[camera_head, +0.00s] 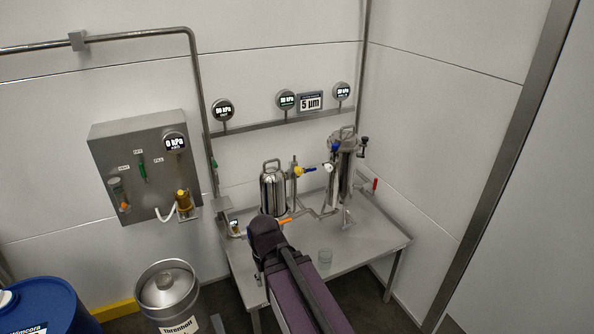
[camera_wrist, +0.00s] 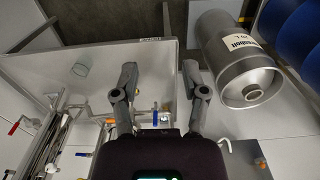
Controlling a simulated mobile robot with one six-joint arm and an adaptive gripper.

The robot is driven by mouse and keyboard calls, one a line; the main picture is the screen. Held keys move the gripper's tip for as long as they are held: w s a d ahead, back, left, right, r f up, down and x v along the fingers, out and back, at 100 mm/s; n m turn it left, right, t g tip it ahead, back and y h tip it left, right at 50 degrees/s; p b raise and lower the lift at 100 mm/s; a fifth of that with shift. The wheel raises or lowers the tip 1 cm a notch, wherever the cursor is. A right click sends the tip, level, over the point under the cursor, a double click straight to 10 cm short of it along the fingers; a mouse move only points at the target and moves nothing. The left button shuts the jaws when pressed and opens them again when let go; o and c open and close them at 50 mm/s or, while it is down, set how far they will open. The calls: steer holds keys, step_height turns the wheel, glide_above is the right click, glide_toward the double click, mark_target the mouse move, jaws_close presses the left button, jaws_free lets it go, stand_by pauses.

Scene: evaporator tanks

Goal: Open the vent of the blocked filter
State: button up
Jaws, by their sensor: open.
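Two steel filter housings stand on the steel table: a shorter one (camera_head: 273,190) at left and a taller one (camera_head: 342,172) at right. A yellow-and-blue valve (camera_head: 303,170) sits on piping between them. The taller one has blue and black knobs near its top; I cannot tell which part is a vent. Round gauges (camera_head: 222,110) and a "5 µm" sign (camera_head: 311,102) are on the rail above; most readings are too small to be sure. My gripper (camera_wrist: 160,72) is open and empty in the wrist view. In the head view my own arm hides its fingers.
A clear cup (camera_head: 325,256) stands on the table front (camera_head: 365,245). A red-handled valve (camera_head: 374,185) is at the table's right back. A steel keg (camera_head: 168,291) and a blue drum (camera_head: 45,310) stand at left. A grey wall panel (camera_head: 110,150) shows 0 kPa.

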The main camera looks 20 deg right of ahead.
steer(key=o, duration=0.3)
steer(key=shift+d, duration=0.15)
steer(key=shift+o, duration=0.2)
steer(key=w+f+n+t+y+b, duration=0.2)
steer(key=w+t+y+b, duration=0.15)
steer(key=w, duration=0.55)
steer(key=m+t+h+b, duration=0.35)
steer(key=t+b, duration=0.75)
steer(key=t, duration=0.4)
glide_toward(300, 172)
steer(key=s, duration=0.2)
steer(key=shift+d+r+m+g, duration=0.15)
steer(key=shift+d+m+g, duration=0.1)
steer(key=shift+d+m, duration=0.1)
steer(key=shift+w+a, duration=0.1)
steer(key=shift+w, duration=0.05)
steer(key=w, duration=1.3)
steer(key=shift+w+a, duration=0.2)
steer(key=shift+w, duration=0.1)
